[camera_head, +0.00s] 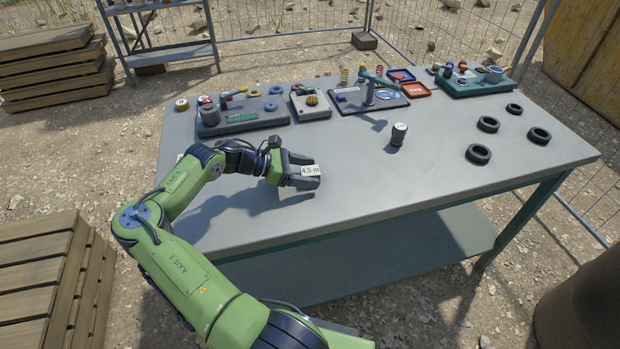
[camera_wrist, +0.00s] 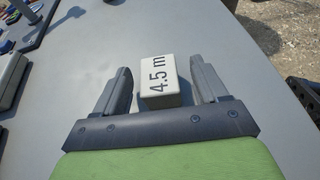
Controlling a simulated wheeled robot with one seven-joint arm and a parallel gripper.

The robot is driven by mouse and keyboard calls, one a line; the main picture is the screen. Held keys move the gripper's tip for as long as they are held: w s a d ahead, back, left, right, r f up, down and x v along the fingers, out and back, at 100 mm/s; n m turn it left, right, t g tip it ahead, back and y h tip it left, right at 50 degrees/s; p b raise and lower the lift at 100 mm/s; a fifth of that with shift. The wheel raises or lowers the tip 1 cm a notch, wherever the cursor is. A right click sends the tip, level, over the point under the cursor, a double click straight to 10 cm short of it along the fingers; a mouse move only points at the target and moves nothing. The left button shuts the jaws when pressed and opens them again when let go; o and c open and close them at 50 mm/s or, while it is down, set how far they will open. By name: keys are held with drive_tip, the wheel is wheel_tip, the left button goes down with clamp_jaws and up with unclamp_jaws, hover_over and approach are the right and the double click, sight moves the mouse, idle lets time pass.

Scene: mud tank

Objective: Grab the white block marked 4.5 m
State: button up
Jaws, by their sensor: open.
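The white block marked 4.5 m (camera_head: 310,170) is on the grey table, toward its left front part. In the wrist view the block (camera_wrist: 160,80) sits between the two open fingers, its label turned sideways. A gap shows between the block and each finger. My gripper (camera_head: 304,176) is open around the block, low over the table top. In the head view the fingers partly hide the block's sides. The wrist view shows both fingers of my gripper (camera_wrist: 162,88) and its dark palm below the block.
The table (camera_head: 350,200) carries several panels with knobs along its back edge. A small black and white cylinder (camera_head: 398,134) stands right of my gripper. Several black rings (camera_head: 488,124) lie on the right. The table's middle front is clear.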

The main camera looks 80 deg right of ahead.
sight(317, 173)
drive_tip(key=x, duration=0.3)
drive_tip(key=shift+s+d+f, duration=0.1)
drive_tip(key=shift+f, duration=0.05)
drive_tip(key=shift+c, duration=0.3)
drive_tip(key=c, duration=1)
